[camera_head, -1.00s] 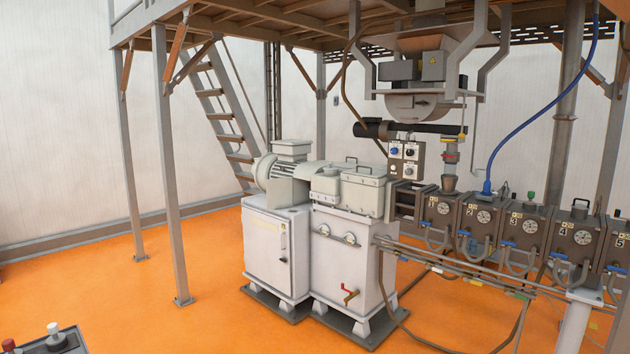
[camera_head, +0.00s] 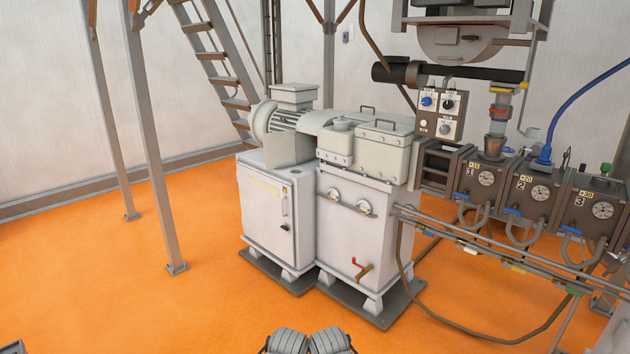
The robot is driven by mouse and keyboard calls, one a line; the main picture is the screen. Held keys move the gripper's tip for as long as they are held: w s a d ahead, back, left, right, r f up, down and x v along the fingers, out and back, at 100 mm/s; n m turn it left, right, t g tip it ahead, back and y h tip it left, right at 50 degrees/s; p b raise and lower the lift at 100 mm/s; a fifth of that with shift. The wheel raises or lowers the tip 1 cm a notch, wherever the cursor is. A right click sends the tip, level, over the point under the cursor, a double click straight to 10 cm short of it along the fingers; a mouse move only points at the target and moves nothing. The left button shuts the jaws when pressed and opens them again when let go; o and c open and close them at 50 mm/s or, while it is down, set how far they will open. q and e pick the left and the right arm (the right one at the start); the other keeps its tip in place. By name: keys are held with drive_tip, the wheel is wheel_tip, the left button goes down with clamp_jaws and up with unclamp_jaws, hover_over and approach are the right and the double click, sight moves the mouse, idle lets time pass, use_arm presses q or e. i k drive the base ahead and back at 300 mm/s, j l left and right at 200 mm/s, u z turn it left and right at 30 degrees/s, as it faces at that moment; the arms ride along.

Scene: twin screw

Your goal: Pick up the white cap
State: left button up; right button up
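The white machine cabinet (camera_head: 276,213) and gearbox stand (camera_head: 348,235) rise from the orange floor (camera_head: 90,290). Extruder barrel blocks (camera_head: 530,192) and pipes extend to the right. Steel posts (camera_head: 150,140) and stairs (camera_head: 215,75) stand at left. The floor in front is clear.

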sight(341, 120)
drive_tip(key=i, duration=2.4)
drive_tip(key=i+u, duration=0.25)
drive_tip(key=i, duration=0.25)
drive_tip(key=k+l, duration=0.05)
